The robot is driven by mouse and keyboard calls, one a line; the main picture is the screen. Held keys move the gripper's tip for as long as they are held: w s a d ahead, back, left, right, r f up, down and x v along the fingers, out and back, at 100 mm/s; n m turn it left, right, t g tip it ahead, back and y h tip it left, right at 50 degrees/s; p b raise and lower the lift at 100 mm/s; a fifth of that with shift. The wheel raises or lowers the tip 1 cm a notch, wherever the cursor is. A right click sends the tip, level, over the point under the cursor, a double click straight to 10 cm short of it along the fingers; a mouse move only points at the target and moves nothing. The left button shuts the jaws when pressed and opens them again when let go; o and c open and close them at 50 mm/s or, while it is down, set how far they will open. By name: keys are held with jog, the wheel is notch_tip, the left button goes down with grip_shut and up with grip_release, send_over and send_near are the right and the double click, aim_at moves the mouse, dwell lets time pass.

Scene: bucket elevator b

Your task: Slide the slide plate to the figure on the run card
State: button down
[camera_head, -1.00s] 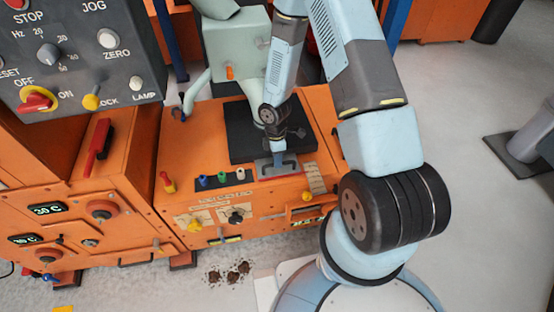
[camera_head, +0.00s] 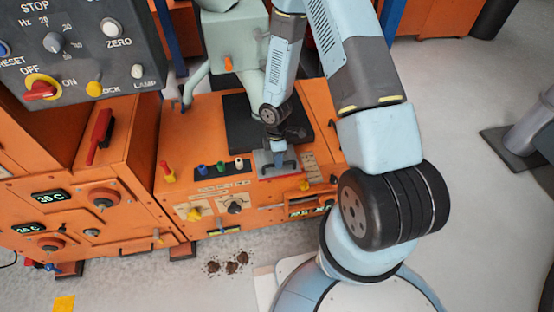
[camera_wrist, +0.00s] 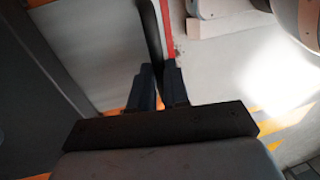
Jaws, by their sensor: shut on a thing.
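The slide plate (camera_head: 262,158) is a small grey plate with a dark handle, on top of the orange machine housing in the head view. My gripper (camera_head: 278,165) reaches down to it from behind and is shut on its dark handle. A pale scale strip (camera_head: 309,166) lies just right of the plate; its marks are too small to read. In the wrist view my two dark fingers (camera_wrist: 158,87) are close together at the dark upright handle (camera_wrist: 152,28), with pale plate surface on both sides. I cannot make out a run card or its figure.
A black pad (camera_head: 245,130) lies behind the plate. Coloured knobs (camera_head: 220,168) stand left of it. An orange-yellow lever (camera_head: 304,186) and a lit display (camera_head: 304,211) are in front. A grey control box (camera_head: 80,50) fills the upper left. Dark debris (camera_head: 232,266) lies on the floor.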

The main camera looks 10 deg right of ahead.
jog(key=shift+d, duration=0.1)
jog(key=c, duration=1.1)
grip_release()
jog(key=shift+r, duration=0.1)
notch_tip(320, 180, up, 13)
jog(key=w, duration=0.2)
jog(key=shift+w, duration=0.3)
jog(key=shift+r, duration=0.1)
